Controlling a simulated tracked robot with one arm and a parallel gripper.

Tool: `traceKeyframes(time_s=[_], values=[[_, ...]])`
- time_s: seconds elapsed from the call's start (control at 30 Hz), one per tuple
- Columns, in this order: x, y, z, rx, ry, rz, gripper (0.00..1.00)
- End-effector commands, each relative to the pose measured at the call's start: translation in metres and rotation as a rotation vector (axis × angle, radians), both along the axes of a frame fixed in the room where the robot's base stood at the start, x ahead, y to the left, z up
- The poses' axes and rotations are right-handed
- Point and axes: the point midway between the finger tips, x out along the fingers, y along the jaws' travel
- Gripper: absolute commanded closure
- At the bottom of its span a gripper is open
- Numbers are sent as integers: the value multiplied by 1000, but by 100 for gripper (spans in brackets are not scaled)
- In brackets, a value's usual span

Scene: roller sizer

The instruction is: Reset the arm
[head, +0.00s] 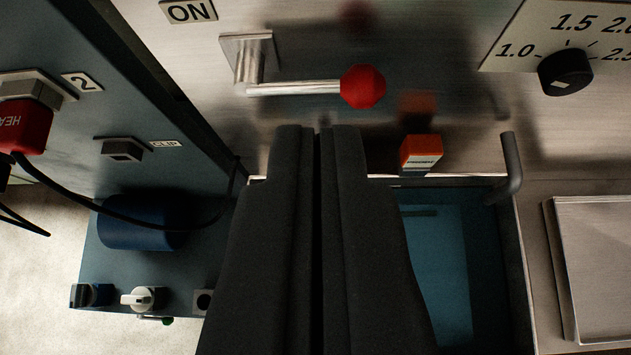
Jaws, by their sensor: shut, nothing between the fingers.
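My gripper (318,130) fills the lower middle of the head view. Its two dark fingers lie side by side with only a thin dark line between them, and they hold nothing. The fingertips point at the metal panel, a little below a lever (295,88) with a red knob (362,87). They look apart from the lever, though the depth is hard to tell. The fingers hide part of the area below the panel.
An orange block (421,152) is right of the fingertips, above a blue-bottomed bin (438,270). A black dial (566,72) is upper right, a metal tray (595,270) lower right. At left, a blue-grey panel (130,90) carries a red plug (25,125) with a black cable (120,215).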

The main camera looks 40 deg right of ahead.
Motion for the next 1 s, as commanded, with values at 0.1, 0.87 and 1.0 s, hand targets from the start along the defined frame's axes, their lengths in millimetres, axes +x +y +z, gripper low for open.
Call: traceKeyframes(time_s=[0.1, 0.87, 1.0], values=[[-1, 1, 0, 1, 1, 0, 100], [-37, 53, 36, -53, -46, 312, 100], [-57, 81, 50, -86, -92, 469, 100]])
